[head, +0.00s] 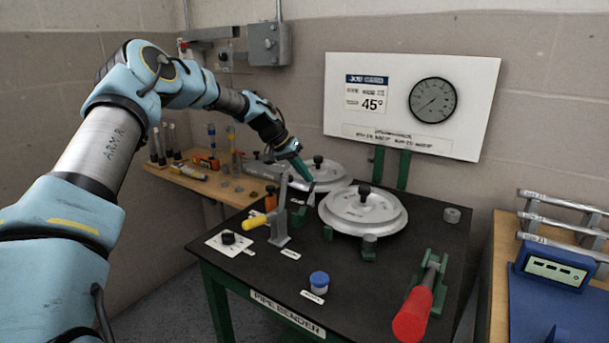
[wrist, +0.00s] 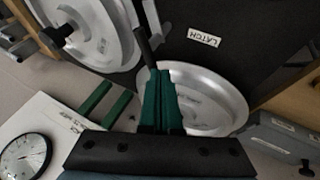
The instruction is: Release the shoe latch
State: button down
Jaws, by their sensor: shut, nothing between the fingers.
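My gripper (head: 305,178) is shut and empty, pointing down over the pipe bender table between the two silver discs. In the wrist view its green fingers (wrist: 163,72) lie together. A short dark lever (wrist: 148,45), likely the shoe latch, stands close beside the fingertips; I cannot tell whether they touch. It also shows in the head view just below the fingertips (head: 311,197). The lever's lower end is hard to make out in the head view.
The front silver disc (head: 363,212) and the rear disc (head: 318,172) have black knobs. A red-handled lever (head: 412,314) and a blue knob (head: 319,282) are nearer. A gauge board (head: 412,104) rises behind.

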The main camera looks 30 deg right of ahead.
jog(key=shift+d+m, duration=0.15)
jog(key=shift+m, duration=0.25)
jog(key=shift+s, duration=0.1)
jog(key=shift+s+f+b, duration=0.15)
jog(key=shift+s+b, duration=0.15)
jog(key=shift+s, duration=0.5)
